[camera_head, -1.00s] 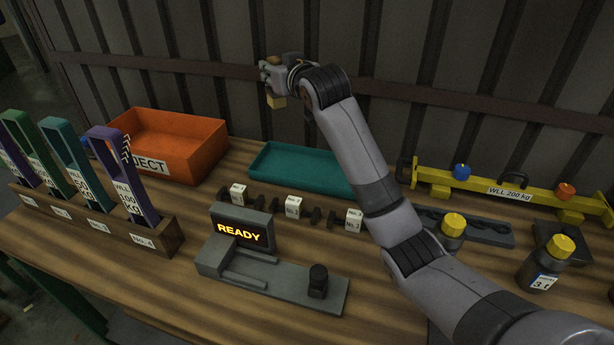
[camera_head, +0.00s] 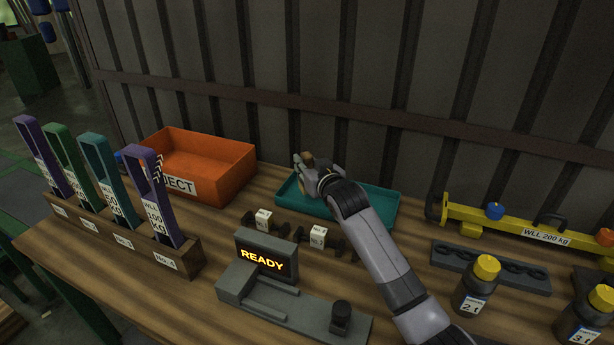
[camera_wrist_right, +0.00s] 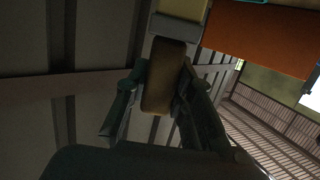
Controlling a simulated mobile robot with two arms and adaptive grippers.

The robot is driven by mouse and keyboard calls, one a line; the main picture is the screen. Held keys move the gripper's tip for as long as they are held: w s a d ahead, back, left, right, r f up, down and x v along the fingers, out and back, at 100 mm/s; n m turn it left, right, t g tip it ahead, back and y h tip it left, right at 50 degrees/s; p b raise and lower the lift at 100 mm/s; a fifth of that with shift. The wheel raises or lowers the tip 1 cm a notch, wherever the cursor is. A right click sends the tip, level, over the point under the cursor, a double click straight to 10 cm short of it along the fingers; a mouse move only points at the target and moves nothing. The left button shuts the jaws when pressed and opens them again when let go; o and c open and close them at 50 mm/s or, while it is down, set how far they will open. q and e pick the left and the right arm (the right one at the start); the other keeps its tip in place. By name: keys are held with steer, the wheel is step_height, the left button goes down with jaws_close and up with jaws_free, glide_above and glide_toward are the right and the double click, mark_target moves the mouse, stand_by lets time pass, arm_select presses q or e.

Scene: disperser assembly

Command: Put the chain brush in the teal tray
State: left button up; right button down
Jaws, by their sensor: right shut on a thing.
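The chain brush shows in the right wrist view as a brown handle (camera_wrist_right: 163,80) with a grey block and pale yellow bristles at the top edge. My right gripper (camera_wrist_right: 158,95) is shut on the handle, one finger on each side. In the head view the right gripper (camera_head: 308,175) is over the left part of the teal tray (camera_head: 378,208); the brush is mostly hidden there, with a small brown part (camera_head: 308,158) visible. Whether the brush touches the tray cannot be told. My left gripper is not in view.
The orange reject bin (camera_head: 228,176) stands left of the tray. Weight blocks (camera_head: 263,219) and a READY display unit (camera_head: 265,255) are in front. A rack of coloured slings (camera_head: 165,255) is at left, a yellow beam (camera_head: 470,213) at right. A ribbed wall is behind.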

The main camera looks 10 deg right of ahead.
steer(key=shift+f, duration=1.8)
steer(key=shift+f, duration=0.1)
steer(key=c, duration=1.4)
jaws_free()
steer(key=shift+s+r+p, duration=0.15)
steer(key=shift+r+p, duration=0.1)
steer(key=shift+p, duration=0.05)
steer(key=p+v, duration=1)
steer(key=v, duration=0.1)
steer(key=shift+s, duration=0.35)
